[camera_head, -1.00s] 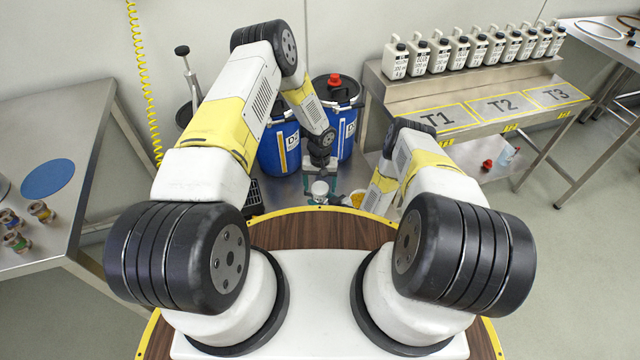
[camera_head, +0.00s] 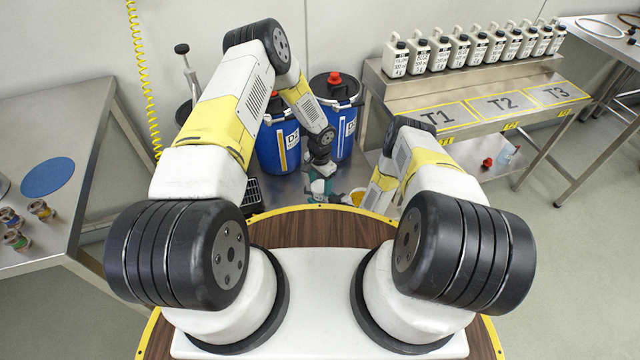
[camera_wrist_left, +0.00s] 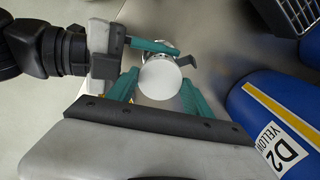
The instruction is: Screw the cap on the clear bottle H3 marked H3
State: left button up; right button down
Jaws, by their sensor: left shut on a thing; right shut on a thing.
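My left gripper (camera_wrist_left: 160,84) is shut on a round white cap (camera_wrist_left: 158,76), one teal finger on each side in the left wrist view. My right gripper (camera_wrist_left: 160,46) enters that view from the left, its teal fingers shut on the clear bottle just beyond the cap. The bottle is almost wholly hidden by the cap and fingers, and its H3 mark does not show. I cannot tell whether the cap touches the bottle's neck. In the head view both grippers are small, close together beyond my round wooden base top, with the left gripper (camera_head: 318,190) over the work.
Blue drums stand behind, one marked D2 (camera_head: 278,145) and another with a red cap (camera_head: 342,120). A steel bench (camera_head: 450,110) at right carries T1, T2, T3 and several white canisters (camera_head: 465,48). A steel table (camera_head: 60,130) with small jars is at left.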

pick_arm(q)
jog(key=o, duration=1.6)
jog(key=shift+c, duration=0.2)
jog(key=shift+r, duration=2.3)
jog(key=shift+c, duration=0.4)
notch_tip(320, 180, up, 4)
jog(key=n, duration=0.4)
jog(key=shift+f, duration=0.25)
